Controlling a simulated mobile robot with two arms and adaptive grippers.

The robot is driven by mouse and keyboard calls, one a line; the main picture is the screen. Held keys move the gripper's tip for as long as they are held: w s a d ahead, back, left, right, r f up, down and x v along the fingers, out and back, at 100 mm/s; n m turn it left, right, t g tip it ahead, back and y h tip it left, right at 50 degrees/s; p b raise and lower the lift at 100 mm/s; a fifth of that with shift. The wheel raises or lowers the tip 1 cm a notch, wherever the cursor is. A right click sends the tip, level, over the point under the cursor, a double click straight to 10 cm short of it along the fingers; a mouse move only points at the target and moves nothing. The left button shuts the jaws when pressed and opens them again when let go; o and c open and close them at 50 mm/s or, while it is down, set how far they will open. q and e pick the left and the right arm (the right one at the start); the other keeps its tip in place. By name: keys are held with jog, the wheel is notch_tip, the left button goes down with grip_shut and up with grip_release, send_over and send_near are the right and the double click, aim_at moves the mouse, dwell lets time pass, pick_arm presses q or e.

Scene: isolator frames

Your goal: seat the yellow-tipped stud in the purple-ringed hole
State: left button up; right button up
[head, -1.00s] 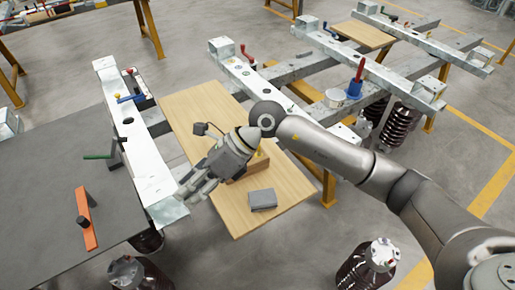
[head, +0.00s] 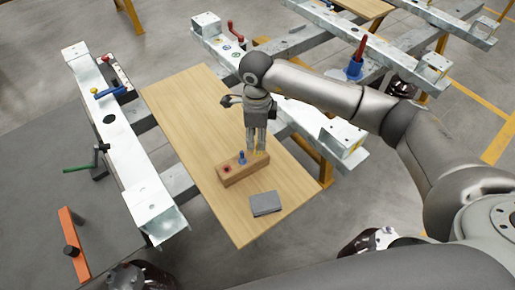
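My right gripper (head: 256,150) points down at the right end of a wooden block (head: 243,174) on the wooden board. A little yellow shows by its fingertips, which may be the yellow-tipped stud, mostly hidden by the fingers. I cannot tell whether the fingers are closed on it. A blue stud (head: 242,157) stands upright in the block just left of the fingers, and a red-topped one (head: 227,169) is at its left end. No purple ring can be made out on the pale metal beam (head: 120,150), which has a dark hole. My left gripper is not in view.
The wooden board (head: 190,110) lies between metal beams. A blue-handled lever (head: 107,92), a green-handled lever (head: 90,163) and an orange bar (head: 73,243) are at the left. The board's far part is bare.

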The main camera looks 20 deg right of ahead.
jog(key=shift+f, duration=0.45)
jog(key=f, duration=0.1)
jog(key=f+p, duration=0.1)
jog(key=f, duration=0.1)
jog(key=shift+s+f+p, duration=0.15)
jog(key=shift+s+p, duration=0.15)
jog(key=shift+w+f, duration=0.15)
jog(key=shift+f, duration=0.3)
grip_shut()
